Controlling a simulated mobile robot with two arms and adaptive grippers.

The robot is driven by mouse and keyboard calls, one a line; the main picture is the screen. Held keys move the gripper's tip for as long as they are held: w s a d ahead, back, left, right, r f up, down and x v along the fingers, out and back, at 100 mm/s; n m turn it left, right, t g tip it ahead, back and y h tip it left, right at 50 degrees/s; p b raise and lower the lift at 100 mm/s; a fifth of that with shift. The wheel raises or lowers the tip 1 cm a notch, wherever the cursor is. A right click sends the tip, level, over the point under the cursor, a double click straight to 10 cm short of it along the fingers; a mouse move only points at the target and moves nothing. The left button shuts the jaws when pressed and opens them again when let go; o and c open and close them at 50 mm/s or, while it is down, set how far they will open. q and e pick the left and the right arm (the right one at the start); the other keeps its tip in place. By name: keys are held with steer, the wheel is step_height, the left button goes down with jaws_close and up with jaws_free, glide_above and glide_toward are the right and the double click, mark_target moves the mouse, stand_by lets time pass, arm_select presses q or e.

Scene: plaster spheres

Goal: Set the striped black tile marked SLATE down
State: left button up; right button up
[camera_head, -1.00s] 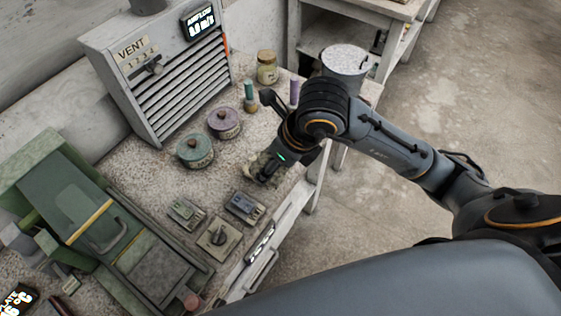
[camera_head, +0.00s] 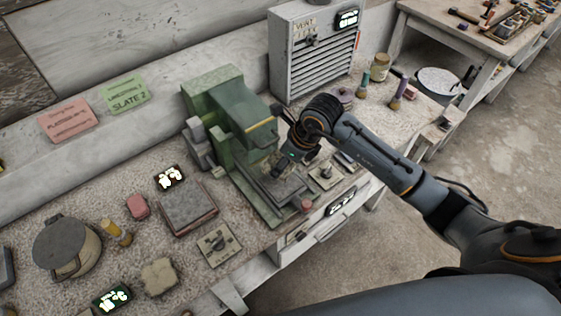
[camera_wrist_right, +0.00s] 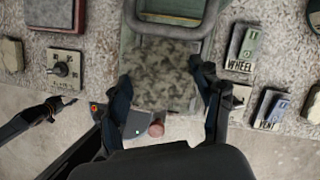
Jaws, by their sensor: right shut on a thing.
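My right gripper (camera_head: 285,168) is shut on a mottled grey-brown tile (camera_wrist_right: 160,78), seen between its two fingers in the right wrist view. No stripes and no SLATE mark can be read on its visible face. In the head view the gripper hangs over the front of the green machine (camera_head: 228,112), and the arm mostly hides the tile. Whether the tile touches the machine's bed cannot be told. A dark, arm-like part (camera_wrist_right: 38,118) shows at the left of the right wrist view; it may be my left gripper, and its finger state is unclear.
A knob plate (camera_head: 218,244), a dark square slab (camera_head: 187,206) and a round lidded pot (camera_head: 66,247) stand left of the machine. Switch plates (camera_wrist_right: 243,50) lie to its right. A vent box (camera_head: 315,50) stands behind. A green SLATE 2 sign (camera_head: 126,95) is on the wall.

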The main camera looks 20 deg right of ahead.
steer(key=shift+w+d+f, duration=0.1)
steer(key=shift+w+d, duration=0.05)
steer(key=shift+d, duration=0.15)
steer(key=shift+a+b, duration=0.1)
steer(key=shift+b, duration=0.25)
steer(key=b, duration=0.4)
glide_above(278, 181)
steer(key=d, duration=0.1)
steer(key=f, duration=0.4)
steer(key=shift+s+d+f, duration=0.1)
steer(key=shift+s+f, duration=0.05)
steer(key=shift+s, duration=0.25)
steer(key=shift+f+b, duration=0.4)
steer(key=shift+f, duration=0.2)
arm_select(q)
steer(key=f, duration=0.5)
steer(key=shift+d+f, duration=0.2)
steer(key=shift+f, duration=0.05)
steer(key=shift+d, duration=0.1)
steer(key=shift+f+b, duration=0.3)
steer(key=shift+f+b, duration=0.7)
arm_select(e)
steer(key=shift+f, duration=0.7)
steer(key=o, duration=1.5)
steer(key=shift+s, duration=0.1)
